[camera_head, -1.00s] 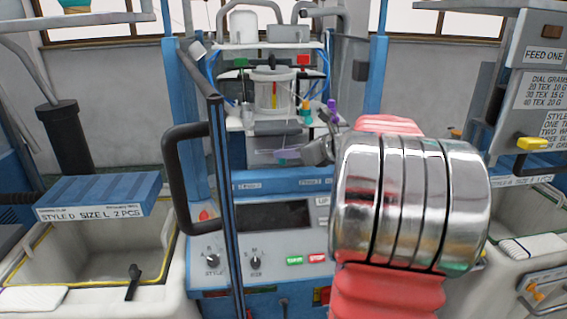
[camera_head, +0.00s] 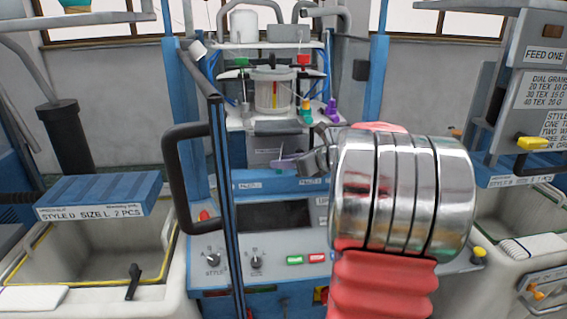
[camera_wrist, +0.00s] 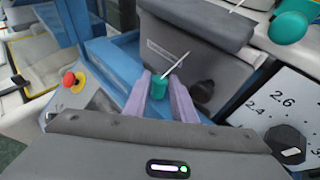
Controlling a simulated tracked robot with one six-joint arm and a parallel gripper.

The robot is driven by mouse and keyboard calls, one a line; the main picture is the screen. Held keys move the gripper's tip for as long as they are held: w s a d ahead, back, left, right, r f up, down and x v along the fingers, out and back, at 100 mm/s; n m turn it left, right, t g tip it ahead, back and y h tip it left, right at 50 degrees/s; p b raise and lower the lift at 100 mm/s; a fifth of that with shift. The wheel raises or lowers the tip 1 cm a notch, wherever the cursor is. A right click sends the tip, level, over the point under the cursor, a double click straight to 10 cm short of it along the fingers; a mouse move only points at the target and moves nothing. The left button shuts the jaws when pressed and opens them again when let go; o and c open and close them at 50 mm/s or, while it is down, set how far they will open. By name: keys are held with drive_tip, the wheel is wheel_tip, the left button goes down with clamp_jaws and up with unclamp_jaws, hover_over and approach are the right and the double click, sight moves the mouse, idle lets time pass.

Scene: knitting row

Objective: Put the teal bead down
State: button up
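In the wrist view, the teal bead (camera_wrist: 160,88) is between the two lavender fingertips of my gripper (camera_wrist: 161,92), which look closed on it. A thin pale rod sticks out from the bead up to the right. In the head view, my gripper (camera_head: 288,163) is small and seen from behind my wrist, in front of the grey box under the machine's middle shelf.
The machine's control panel (camera_head: 265,257) lies below my gripper. A clear cup (camera_head: 272,92) and a purple cone (camera_head: 332,111) stand above it. A blue-lidded bin (camera_head: 100,195) is at left. In the wrist view, a dial plate (camera_wrist: 285,110) is at right and a red button (camera_wrist: 69,79) at left.

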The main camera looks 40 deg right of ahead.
drive_tip(key=shift+s+r, duration=0.1)
drive_tip(key=shift+r, duration=0.05)
drive_tip(key=v, duration=1.2)
idle(0.5)
drive_tip(key=shift+x, duration=6.15)
drive_tip(key=shift+s, duration=0.1)
